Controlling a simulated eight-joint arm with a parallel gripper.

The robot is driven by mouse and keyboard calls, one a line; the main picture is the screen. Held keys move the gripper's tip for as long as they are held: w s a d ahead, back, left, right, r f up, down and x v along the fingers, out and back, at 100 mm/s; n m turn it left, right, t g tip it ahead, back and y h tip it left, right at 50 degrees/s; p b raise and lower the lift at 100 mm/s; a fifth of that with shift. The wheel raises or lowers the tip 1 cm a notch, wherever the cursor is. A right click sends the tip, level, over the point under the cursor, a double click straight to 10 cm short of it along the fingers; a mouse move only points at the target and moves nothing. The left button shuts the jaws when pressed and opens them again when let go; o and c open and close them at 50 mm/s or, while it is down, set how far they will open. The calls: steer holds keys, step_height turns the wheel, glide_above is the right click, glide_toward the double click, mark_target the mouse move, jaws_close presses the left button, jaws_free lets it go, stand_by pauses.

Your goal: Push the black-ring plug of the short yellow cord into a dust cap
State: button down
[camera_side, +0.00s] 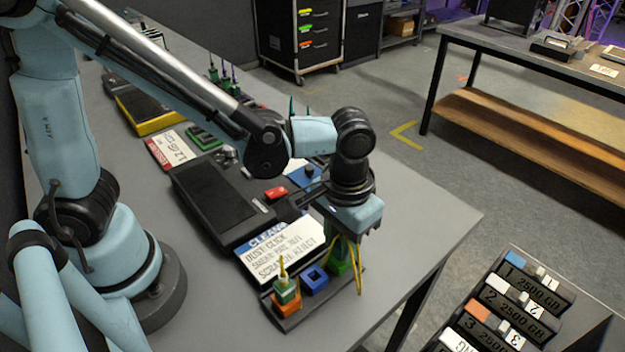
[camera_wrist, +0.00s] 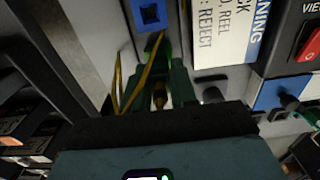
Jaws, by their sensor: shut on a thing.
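In the side view my gripper (camera_side: 352,235) points down over the right end of a small dark tray (camera_side: 285,322). It is shut on a plug of the yellow cord (camera_side: 359,265), mostly hidden by the jaws. The cord loops down beside the jaws and also shows in the wrist view (camera_wrist: 115,85). A green block (camera_side: 339,262) is right under the jaws; I cannot tell whether the plug touches it. The blue dust cap (camera_side: 314,280) is empty, with a square opening; it also shows in the wrist view (camera_wrist: 150,15). A green plug (camera_side: 286,291) stands upright in the orange cap (camera_side: 287,306). The black ring cannot be made out.
A white sign (camera_side: 287,248) lies behind the tray. A black device (camera_side: 215,200) with a red switch (camera_side: 276,192) stands beyond it. The table's edge is close to the right. A rack of labelled modules (camera_side: 520,290) stands lower right.

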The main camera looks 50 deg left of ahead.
steer(key=shift+f, duration=0.4)
stand_by(0.9)
steer(key=c, duration=0.8)
jaws_free()
steer(key=shift+r, duration=0.1)
steer(key=shift+r, duration=2.4)
steer(key=shift+r, duration=2)
steer(key=shift+a, duration=0.1)
